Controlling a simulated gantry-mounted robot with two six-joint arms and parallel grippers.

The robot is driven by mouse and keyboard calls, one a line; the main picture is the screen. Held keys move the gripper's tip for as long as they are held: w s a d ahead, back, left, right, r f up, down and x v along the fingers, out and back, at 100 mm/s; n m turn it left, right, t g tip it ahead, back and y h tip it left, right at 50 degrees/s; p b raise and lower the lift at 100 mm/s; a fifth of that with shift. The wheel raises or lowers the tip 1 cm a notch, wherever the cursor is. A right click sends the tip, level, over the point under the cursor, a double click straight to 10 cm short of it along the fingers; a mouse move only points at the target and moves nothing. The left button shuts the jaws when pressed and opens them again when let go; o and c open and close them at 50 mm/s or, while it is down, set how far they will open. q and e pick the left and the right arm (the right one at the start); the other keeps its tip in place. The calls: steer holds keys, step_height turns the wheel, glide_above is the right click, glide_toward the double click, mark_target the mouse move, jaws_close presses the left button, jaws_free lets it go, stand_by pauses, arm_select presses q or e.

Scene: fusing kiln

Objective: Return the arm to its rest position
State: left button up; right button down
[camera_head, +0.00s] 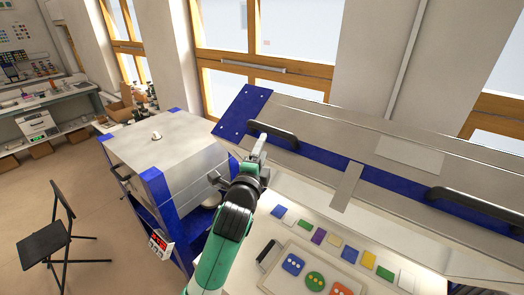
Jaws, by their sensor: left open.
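My left arm, green and black, reaches up from the bottom middle of the head view. Its left gripper (257,153) is open and seems empty, close to the near end of a black handle (278,131) on the long kiln lid (350,128). I cannot tell whether the gripper touches that handle. The lid is metal with blue bands and appears tilted up at the back. My right gripper is not in view.
Coloured glass tiles lie on the pale surface at lower right, beside a tray (262,284) with decorated pieces. A black folding chair (45,240) stands on open floor at left.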

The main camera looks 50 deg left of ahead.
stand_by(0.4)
arm_select(q)
steer(key=s+d+r+n+t+h+p, duration=0.1)
steer(key=d+r+t+h+p, duration=0.2)
steer(key=d+r, duration=0.7)
steer(key=s+d+r+t+h+p, duration=0.15)
steer(key=d+r+t, duration=0.45)
steer(key=r, duration=0.7)
steer(key=s+d+r+n+t+h, duration=0.4)
steer(key=s+d+r+n+h, duration=0.4)
steer(key=s+d+r+h, duration=0.1)
steer(key=shift+s+d+r+p, duration=0.4)
steer(key=shift+s+d+r, duration=0.2)
steer(key=shift+s+r, duration=0.3)
